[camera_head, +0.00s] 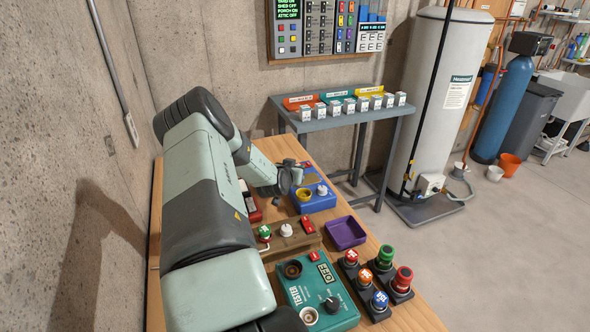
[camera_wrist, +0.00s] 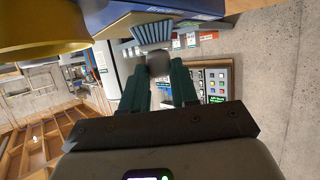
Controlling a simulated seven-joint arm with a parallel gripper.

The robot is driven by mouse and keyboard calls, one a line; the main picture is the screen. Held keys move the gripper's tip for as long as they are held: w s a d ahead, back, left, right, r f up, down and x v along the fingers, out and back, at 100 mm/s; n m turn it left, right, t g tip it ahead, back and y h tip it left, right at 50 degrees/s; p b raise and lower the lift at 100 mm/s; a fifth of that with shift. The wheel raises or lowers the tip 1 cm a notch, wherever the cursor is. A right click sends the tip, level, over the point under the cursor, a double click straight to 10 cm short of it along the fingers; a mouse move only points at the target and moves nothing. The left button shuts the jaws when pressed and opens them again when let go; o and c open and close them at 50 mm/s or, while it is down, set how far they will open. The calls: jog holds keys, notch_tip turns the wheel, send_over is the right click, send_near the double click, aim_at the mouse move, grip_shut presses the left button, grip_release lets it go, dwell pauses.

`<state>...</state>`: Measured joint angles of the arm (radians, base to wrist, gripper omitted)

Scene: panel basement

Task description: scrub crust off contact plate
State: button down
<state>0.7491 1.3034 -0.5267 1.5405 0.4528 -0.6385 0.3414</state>
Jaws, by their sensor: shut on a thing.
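My gripper (camera_wrist: 160,85) has dark green fingers, shut on a small grey rounded thing (camera_wrist: 158,63) at their tips. I cannot tell for sure what it is. In the head view my arm reaches to the far part of the bench, its end beside a blue box (camera_head: 318,203). The box has a yellow ring or cup (camera_head: 304,194) on top. A blue box edge (camera_wrist: 170,6) and a large yellow rounded thing (camera_wrist: 50,30) show close up in the wrist view. I cannot make out the contact plate or its crust; my arm may hide part of the box.
On the wooden bench (camera_head: 405,315) stand a purple tray (camera_head: 346,233), a green tester box (camera_head: 318,293), a wooden block with knobs (camera_head: 292,240) and several coloured push buttons (camera_head: 384,277). A grey side table (camera_head: 340,121) with bins stands behind. A concrete wall is at left.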

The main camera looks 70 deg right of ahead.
jog(key=s+a, duration=0.3)
jog(key=shift+s+a+f, duration=0.1)
jog(key=shift+s+a, duration=0.15)
notch_tip(320, 180, up, 8)
dwell(0.6)
dwell(0.4)
